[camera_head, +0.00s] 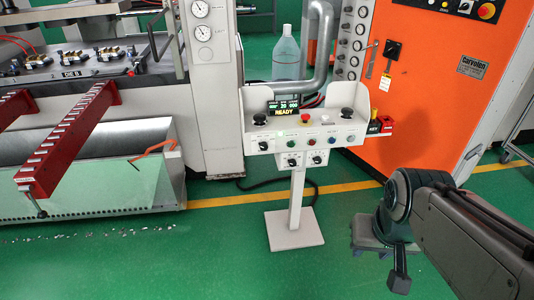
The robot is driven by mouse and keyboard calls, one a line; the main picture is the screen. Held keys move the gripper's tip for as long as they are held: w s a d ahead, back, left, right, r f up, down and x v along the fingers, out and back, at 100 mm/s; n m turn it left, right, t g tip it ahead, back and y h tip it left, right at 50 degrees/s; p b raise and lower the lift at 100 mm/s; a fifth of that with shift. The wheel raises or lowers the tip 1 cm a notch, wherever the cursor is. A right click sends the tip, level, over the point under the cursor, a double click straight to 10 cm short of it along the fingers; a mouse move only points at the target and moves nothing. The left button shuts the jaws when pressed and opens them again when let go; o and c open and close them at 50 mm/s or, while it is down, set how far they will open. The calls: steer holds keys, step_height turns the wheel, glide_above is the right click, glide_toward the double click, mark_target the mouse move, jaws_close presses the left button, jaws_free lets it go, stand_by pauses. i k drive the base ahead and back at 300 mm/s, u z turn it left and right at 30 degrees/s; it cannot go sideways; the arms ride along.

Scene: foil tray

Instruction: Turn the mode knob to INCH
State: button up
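A white pedestal control panel (298,134) stands in the middle on a white post. Two small dark knobs sit on white plates below its front edge, a left knob (292,161) and a right knob (317,159). Their labels are too small to read, so I cannot tell which is the mode knob or where it points.
The panel also has a red mushroom button (305,118), black palm buttons (259,119) and several coloured buttons. An orange cabinet (430,90) stands behind at right. A clear bottle (286,55) is behind the panel. Green floor lies open between my gripper and the post.

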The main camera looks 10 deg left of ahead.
mark_target(263, 146)
steer(key=z, duration=0.8)
steer(key=i, duration=1)
steer(key=u, duration=0.3)
steer(key=i, duration=0.7)
steer(key=u, duration=0.95)
steer(key=i, duration=0.25)
steer(key=u, duration=0.25)
